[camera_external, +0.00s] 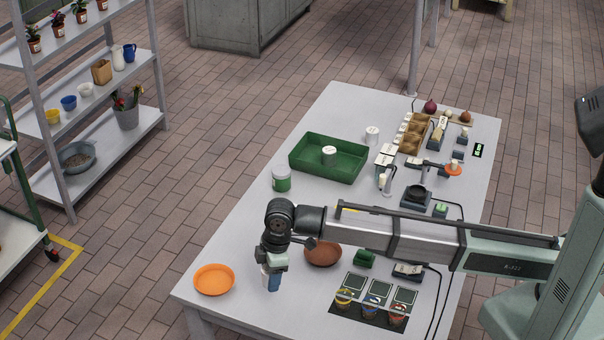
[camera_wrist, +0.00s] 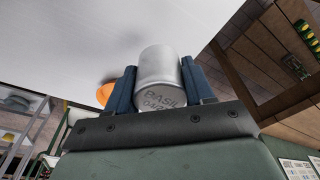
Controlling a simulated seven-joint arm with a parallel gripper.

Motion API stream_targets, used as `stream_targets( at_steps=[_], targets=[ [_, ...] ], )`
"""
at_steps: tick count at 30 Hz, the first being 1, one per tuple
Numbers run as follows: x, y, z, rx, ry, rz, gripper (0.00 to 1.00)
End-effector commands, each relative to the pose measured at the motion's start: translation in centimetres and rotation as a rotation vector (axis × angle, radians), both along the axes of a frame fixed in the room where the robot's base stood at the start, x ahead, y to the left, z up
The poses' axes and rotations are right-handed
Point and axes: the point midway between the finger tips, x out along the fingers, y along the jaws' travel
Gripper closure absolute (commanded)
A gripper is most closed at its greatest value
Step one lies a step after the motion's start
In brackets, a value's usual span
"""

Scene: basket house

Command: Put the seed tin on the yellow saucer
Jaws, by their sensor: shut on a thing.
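My gripper (camera_wrist: 162,88) is shut on a silver-grey seed tin (camera_wrist: 160,68), which has "BASIL" printed on its end. The tin sits between the two blue fingers. In the external view my gripper (camera_external: 270,280) points down over the near left part of the table, and the tin is mostly hidden there by the fingers. The only saucer-like dish (camera_external: 214,280) looks orange rather than yellow. It lies empty near the table's left corner, left of my gripper and apart from it. Part of it shows in the wrist view (camera_wrist: 104,93), left of the fingers.
A brown bowl (camera_external: 323,254) stands just right of my gripper. A green tray (camera_external: 300,165) holds another tin (camera_external: 329,155). A green-and-white jar (camera_external: 281,180) and a white tin (camera_external: 372,135) stand nearby. The table (camera_external: 235,245) is bare between the dish and the jar.

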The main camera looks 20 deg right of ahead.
Motion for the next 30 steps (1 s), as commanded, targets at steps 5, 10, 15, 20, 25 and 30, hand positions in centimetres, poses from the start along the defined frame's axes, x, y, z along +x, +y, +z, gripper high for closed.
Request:
stream_targets(
  at_steps=[5,10,15,20,25,30],
  targets=[
    [0.0,0.0,1.3,0.0,0.0,0.0,0.78],
    [0.4,-0.2,1.5,0.0,0.0,-0.006,0.78],
    [3.2,-1.7,1.5,0.0,0.0,-0.046,0.78],
    [8.0,-4.7,1.7,0.003,-0.002,-0.116,0.78],
    [13.1,-8.8,2.0,0.007,-0.004,-0.197,0.78],
    [17.5,-13.4,2.3,0.01,-0.008,-0.277,0.78]
  ],
)
